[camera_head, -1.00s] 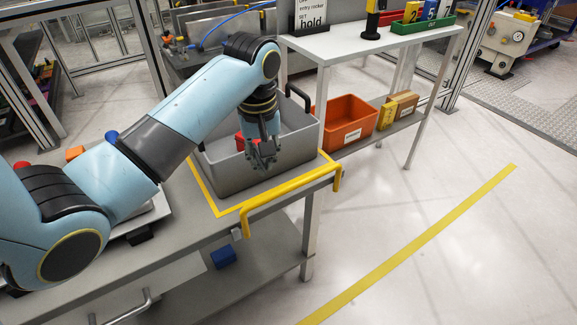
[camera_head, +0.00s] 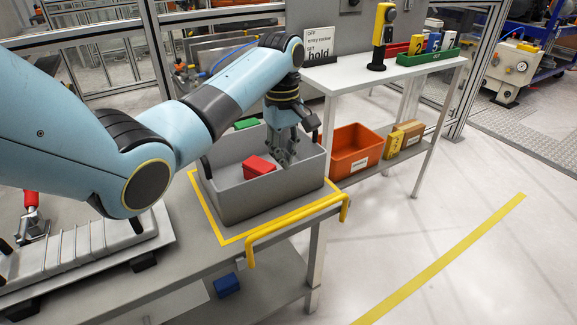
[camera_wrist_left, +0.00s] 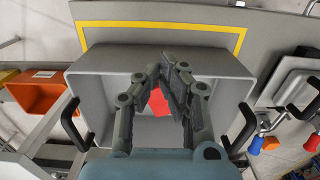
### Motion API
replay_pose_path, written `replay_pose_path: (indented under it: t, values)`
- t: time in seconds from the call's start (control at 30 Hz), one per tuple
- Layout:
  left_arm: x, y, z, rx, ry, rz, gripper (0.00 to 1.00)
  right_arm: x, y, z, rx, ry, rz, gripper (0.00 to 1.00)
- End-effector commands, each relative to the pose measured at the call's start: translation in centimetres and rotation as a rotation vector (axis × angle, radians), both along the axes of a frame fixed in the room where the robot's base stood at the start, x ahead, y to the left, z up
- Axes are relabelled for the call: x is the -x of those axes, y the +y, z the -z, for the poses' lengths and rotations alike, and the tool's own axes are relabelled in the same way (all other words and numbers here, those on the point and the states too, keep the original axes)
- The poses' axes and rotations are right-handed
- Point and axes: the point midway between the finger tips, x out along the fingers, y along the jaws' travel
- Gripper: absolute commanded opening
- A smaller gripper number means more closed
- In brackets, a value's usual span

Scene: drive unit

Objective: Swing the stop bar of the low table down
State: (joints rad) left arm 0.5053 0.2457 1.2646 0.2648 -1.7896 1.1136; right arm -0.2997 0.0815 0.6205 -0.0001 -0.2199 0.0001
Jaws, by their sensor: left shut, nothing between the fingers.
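The yellow stop bar (camera_head: 297,230) runs along the front right edge of the low table (camera_head: 190,268), roughly level with the top. Its ends bend down at the corners. My left gripper (camera_head: 287,163) is shut and empty, pointing down over the grey bin (camera_head: 248,205) on that table, behind the bar and apart from it. In the left wrist view my left gripper (camera_wrist_left: 162,66) has its fingertips together above the bin (camera_wrist_left: 95,70). I cannot make out the bar there. My right gripper is not in view.
A red block (camera_head: 258,166) lies in the bin, and yellow tape (camera_head: 212,216) surrounds it. An orange bin (camera_head: 355,150) stands on the shelf of the rack at right. A ribbed grey plate (camera_head: 75,255) is at left. Floor right of the table is clear.

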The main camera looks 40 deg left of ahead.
Motion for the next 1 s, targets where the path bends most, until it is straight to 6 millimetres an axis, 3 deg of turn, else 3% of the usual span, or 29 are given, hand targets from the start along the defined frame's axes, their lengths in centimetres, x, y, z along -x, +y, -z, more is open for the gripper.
replay_pose_path:
  t: [0.37, 0.63, 1.0]
  values:
    - [0.3, -0.4, 8.3, 0.0, 0.004, 0.0, 0.0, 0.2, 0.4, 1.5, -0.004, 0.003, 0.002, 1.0]
    - [1.5, -3.5, 8.6, -0.001, -0.001, 0.002, 0.0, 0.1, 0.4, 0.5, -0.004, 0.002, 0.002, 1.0]
    - [1.7, -4.0, 8.9, 0.0, 0.0, 0.001, 0.0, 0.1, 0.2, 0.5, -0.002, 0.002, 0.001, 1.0]
